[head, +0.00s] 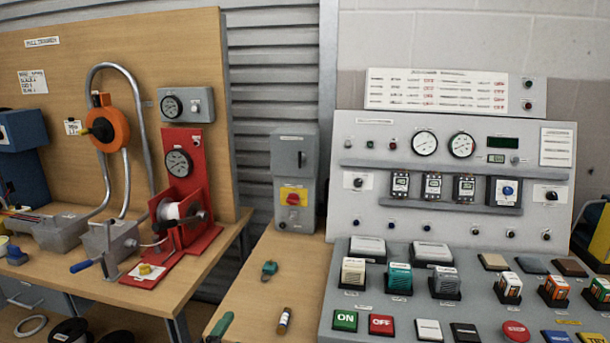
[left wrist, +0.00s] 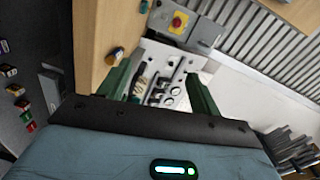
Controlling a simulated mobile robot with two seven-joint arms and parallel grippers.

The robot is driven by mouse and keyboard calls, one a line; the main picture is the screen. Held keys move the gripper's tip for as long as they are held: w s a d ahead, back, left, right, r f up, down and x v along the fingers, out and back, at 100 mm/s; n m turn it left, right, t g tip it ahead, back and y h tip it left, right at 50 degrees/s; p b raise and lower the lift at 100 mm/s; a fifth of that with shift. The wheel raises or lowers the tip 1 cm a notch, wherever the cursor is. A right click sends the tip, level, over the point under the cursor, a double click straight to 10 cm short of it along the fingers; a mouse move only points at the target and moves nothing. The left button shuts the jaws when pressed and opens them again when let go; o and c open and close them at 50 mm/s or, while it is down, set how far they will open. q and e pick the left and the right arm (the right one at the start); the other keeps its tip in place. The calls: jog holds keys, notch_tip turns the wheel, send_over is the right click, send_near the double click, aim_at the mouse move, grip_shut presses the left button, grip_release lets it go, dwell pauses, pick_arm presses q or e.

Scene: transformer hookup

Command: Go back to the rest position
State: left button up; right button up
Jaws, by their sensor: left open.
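My left gripper (left wrist: 158,72) shows in the left wrist view, with its two dark green fingers spread apart and nothing held between them. A pale panel with dark and light parts shows beyond the gap. A small orange-and-dark cylinder (left wrist: 115,55) lies on the wood near the left finger. In the head view no whole gripper is visible. A green elongated piece (head: 222,324) shows at the bottom edge; I cannot tell whether it is a finger or a tool handle. My right gripper is not in view.
A grey control console (head: 345,285) with buttons and breakers fills the right. A grey switch box (head: 294,160) stands at the back. A small cylinder (head: 284,320) and a green part (head: 269,269) lie on the wooden table (head: 250,300). A red winch stand (head: 190,165) is at left.

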pick_arm(q)
jog(key=s+a+f+n+g+p, duration=0.1)
jog(key=s+f+n, duration=0.4)
jog(key=s, duration=0.8)
jog(key=s+a+f+n+g+p, duration=0.1)
jog(key=s+f+n+g, duration=0.3)
jog(key=s, duration=0.9)
jog(key=s+a+f+n+g+y+p, duration=0.1)
jog(key=s+a+f+n+g, duration=0.1)
jog(key=s+f+n, duration=0.5)
jog(key=s+a+f, duration=0.1)
jog(key=s+f, duration=0.3)
jog(key=s, duration=0.2)
jog(key=shift+f+n+g+p, duration=0.25)
jog(key=shift+n+g+p, duration=0.05)
jog(key=shift+g+p, duration=0.1)
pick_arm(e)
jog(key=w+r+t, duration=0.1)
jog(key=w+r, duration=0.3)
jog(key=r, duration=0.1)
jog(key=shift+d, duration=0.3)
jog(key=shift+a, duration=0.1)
pick_arm(q)
jog(key=shift+d, duration=0.1)
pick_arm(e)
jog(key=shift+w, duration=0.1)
